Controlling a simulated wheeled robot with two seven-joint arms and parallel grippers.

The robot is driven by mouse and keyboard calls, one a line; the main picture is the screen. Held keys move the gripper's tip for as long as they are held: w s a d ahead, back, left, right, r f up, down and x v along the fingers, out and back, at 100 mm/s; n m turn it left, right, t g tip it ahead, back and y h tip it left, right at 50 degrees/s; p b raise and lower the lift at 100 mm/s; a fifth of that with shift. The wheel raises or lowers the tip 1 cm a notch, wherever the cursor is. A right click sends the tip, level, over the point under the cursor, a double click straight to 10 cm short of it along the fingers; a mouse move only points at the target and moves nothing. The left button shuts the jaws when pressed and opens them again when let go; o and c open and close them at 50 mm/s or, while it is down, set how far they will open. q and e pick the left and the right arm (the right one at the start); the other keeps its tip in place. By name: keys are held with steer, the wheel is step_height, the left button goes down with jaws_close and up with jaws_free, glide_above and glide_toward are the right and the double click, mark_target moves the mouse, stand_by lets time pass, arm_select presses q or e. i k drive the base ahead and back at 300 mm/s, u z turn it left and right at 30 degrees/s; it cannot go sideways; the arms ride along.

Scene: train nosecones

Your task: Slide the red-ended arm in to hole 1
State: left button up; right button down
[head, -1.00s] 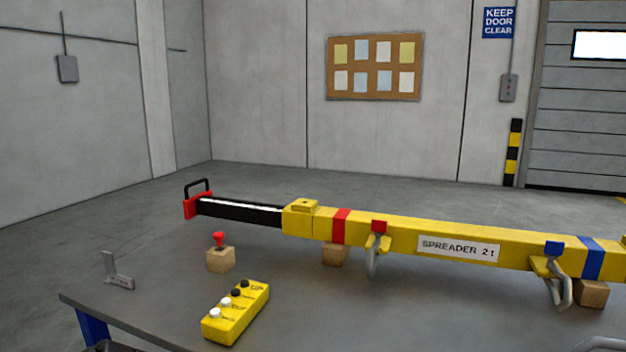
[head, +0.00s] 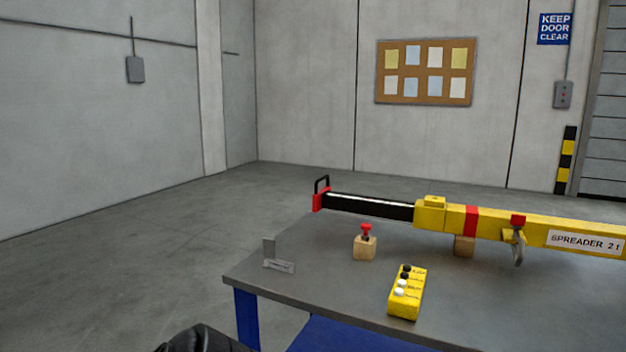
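The red-ended arm (head: 368,206) is a black bar with a pale stripe, sticking out of the left end of the yellow spreader beam (head: 535,227). Its left end has a red plate (head: 318,201) with a black loop handle (head: 321,184) on top. A yellow collar (head: 430,211) surrounds the bar where it enters the beam. A red-topped pin (head: 366,231) stands in a wooden block (head: 364,248) in front of the bar. I cannot read any hole numbers. Neither gripper's fingers show; only a dark part, probably of my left arm, shows at the bottom left.
The grey table (head: 325,291) has blue legs. A yellow box with black and white knobs (head: 407,293) lies near its front. A grey metal bracket (head: 279,260) stands at the left corner. A wooden block (head: 464,246) supports the beam. The floor left of the table is clear.

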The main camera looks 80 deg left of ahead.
mark_target(380, 207)
steer(key=u, duration=1.45)
